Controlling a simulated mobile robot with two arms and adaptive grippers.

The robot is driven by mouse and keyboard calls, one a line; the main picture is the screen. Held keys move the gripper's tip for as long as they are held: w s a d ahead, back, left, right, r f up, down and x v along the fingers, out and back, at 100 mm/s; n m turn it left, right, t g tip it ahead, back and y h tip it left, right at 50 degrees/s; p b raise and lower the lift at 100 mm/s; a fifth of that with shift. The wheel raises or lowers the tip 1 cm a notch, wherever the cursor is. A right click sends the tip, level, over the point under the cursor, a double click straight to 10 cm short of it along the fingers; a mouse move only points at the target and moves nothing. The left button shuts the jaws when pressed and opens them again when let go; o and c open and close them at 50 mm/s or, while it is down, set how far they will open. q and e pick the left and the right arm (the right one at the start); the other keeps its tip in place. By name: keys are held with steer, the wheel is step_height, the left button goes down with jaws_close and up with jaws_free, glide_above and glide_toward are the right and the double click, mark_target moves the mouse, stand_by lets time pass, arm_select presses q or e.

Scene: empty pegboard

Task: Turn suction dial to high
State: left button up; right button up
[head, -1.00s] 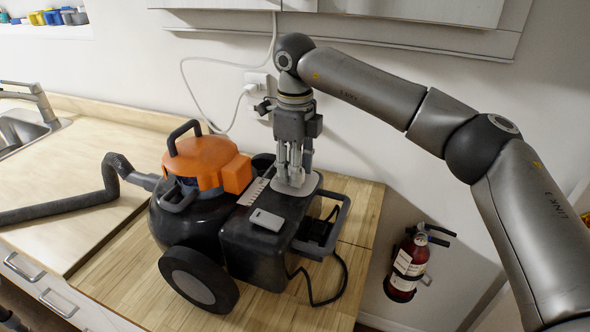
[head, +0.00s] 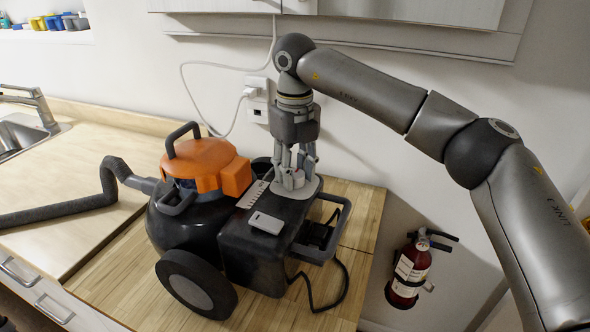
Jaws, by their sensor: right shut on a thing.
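A black and orange vacuum (head: 205,165) stands on the wooden counter. On top of its black rear housing (head: 262,245) is a pale round plate with a light grey suction dial (head: 292,180). My right gripper (head: 291,172) comes down from above and is shut on the dial, its fingers on either side of it. The fingers hide part of the dial, so I cannot read its setting. A pale strip (head: 252,194) and a light grey rectangular switch (head: 267,222) lie beside the plate. My left gripper is not in view.
A grey hose (head: 65,211) runs left from the vacuum towards the sink (head: 18,134). A wall outlet (head: 256,107) with a white cable is behind my right gripper. A fire extinguisher (head: 410,270) hangs at the right. Bare counter (head: 110,270) lies at the front left.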

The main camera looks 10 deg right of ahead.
mark_target(295, 174)
stand_by(0.3)
steer(key=o, duration=1)
steer(key=shift+o, duration=0.2)
step_height(295, 174, up, 12)
